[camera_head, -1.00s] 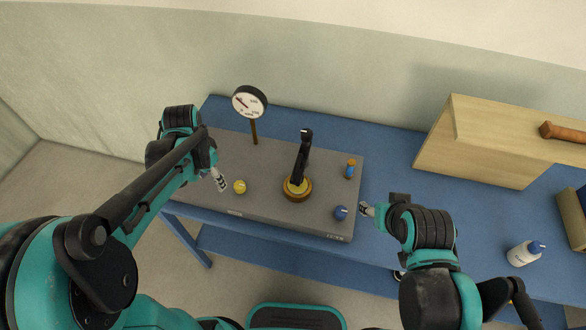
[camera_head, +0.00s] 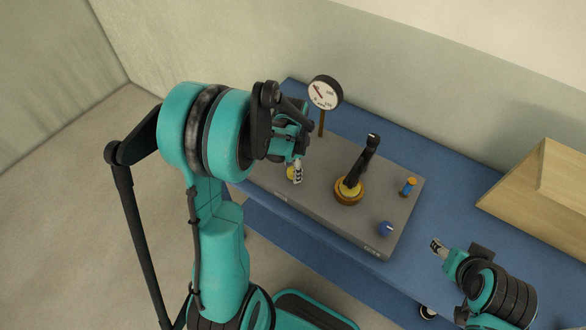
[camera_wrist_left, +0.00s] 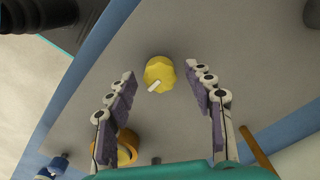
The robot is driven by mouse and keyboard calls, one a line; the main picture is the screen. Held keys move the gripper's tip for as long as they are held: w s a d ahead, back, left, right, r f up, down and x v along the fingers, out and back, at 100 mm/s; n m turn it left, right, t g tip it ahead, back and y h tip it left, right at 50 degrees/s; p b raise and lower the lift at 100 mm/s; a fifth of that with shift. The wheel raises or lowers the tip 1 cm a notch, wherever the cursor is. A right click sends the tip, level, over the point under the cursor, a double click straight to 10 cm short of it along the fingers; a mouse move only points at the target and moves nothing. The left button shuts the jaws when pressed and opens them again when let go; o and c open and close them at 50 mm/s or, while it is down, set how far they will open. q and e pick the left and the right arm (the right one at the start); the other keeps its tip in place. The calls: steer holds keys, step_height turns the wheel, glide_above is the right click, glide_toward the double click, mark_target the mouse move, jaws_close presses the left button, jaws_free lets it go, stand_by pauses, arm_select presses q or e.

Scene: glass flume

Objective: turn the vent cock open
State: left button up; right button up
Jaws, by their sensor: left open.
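A yellow knob (camera_head: 290,173) with a white pointer mark sits at the left of a grey panel (camera_head: 330,205). A blue knob (camera_head: 386,229) sits at the panel's front right; no readable label shows which knob is the vent cock. My left gripper (camera_head: 298,172) is at the yellow knob and partly hides it. In the left wrist view, its open fingers (camera_wrist_left: 160,76) are on either side of the yellow knob (camera_wrist_left: 159,72), with visible gaps. Contact is not visible. My right gripper (camera_head: 437,246) is off the panel's right side, too small to read.
A black lever (camera_head: 364,160) stands on a round brass base (camera_head: 349,191) mid-panel. A gauge (camera_head: 325,93) on a post stands behind. A small blue and orange fitting (camera_head: 408,187) is at right. A wooden box (camera_head: 545,195) stands on the blue table (camera_head: 455,185).

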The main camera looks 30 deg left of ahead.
arm_select(q)
steer(key=c, duration=1.2)
steer(key=shift+o, duration=0.2)
steer(key=shift+n, duration=0.4)
steer(key=n+b, duration=0.1)
steer(key=n, duration=0.7)
steer(key=n+b, duration=0.1)
steer(key=n, duration=0.4)
steer(key=shift+n, duration=2)
steer(key=shift+o, duration=0.2)
